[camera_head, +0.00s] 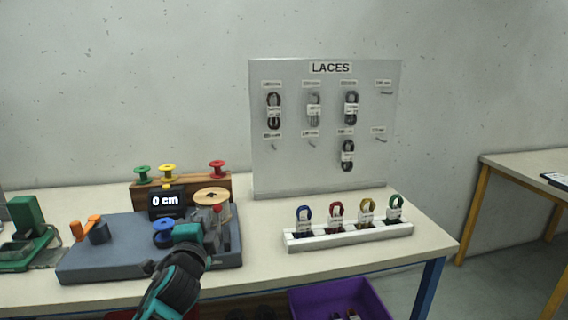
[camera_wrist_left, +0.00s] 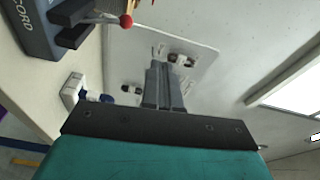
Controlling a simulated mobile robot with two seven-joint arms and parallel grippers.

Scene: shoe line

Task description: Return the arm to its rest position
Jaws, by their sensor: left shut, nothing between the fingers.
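My left gripper (camera_head: 189,233) shows in the head view, in front of the grey cord-measuring machine (camera_head: 95,262) on the table. Its arm comes up from the bottom edge. In the wrist view the two grey fingers (camera_wrist_left: 163,85) lie together, with nothing between them. The gripper hides part of the machine. The machine has a display (camera_head: 166,201) reading "0 cm" and a lever with a red knob (camera_head: 217,209). The red knob (camera_wrist_left: 126,21) also shows in the wrist view. My right gripper is in neither view.
A LACES board (camera_head: 290,175) with several hanging laces stands behind. A white rack (camera_head: 350,236) holds several coloured lace bundles. Spools (camera_head: 168,172) stand on a wooden block. A green device (camera_head: 27,218) is at the left, a purple bin (camera_head: 372,298) below the table's front edge.

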